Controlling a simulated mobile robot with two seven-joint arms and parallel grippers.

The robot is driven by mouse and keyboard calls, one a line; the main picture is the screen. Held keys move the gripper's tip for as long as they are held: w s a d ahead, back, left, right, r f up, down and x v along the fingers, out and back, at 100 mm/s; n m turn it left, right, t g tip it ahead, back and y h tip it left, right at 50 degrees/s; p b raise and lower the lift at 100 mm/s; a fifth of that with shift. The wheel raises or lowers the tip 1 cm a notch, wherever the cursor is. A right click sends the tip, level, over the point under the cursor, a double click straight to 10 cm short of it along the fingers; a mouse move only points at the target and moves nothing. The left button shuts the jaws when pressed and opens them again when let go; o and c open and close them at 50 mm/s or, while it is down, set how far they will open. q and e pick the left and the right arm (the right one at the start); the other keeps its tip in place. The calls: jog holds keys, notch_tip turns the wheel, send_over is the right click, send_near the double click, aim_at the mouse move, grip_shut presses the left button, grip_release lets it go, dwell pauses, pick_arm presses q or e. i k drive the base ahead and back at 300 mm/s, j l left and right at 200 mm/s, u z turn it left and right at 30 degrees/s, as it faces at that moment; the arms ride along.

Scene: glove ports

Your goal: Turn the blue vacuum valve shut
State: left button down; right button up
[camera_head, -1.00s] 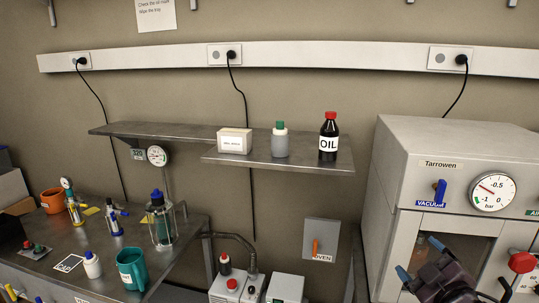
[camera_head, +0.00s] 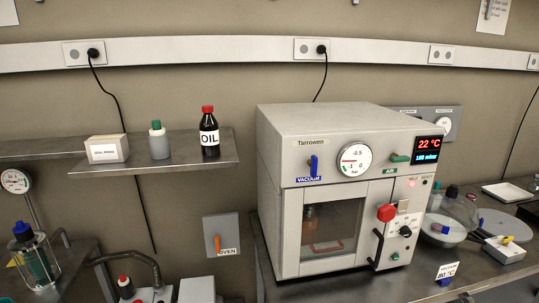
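The blue vacuum valve (camera_head: 314,166) is on the upper left of the front of the white Tarrowen oven (camera_head: 283,223). Its blue lever stands upright above a blue VACUUM label (camera_head: 309,180). The round pressure gauge (camera_head: 354,159) is to its right, with a red needle pointing left. Neither of my grippers can be made out in the head view now, and nothing is at the valve.
A green lever (camera_head: 400,158) by the AIR label, a red knob (camera_head: 386,213) and a black door handle (camera_head: 377,248) are also on the oven front. The oven stands on a metal bench (camera_head: 385,289). An orange-handled OVEN switch (camera_head: 217,243) is on the wall to the left.

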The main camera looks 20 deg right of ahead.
aim_at(312, 163)
jog(key=z, duration=1.25)
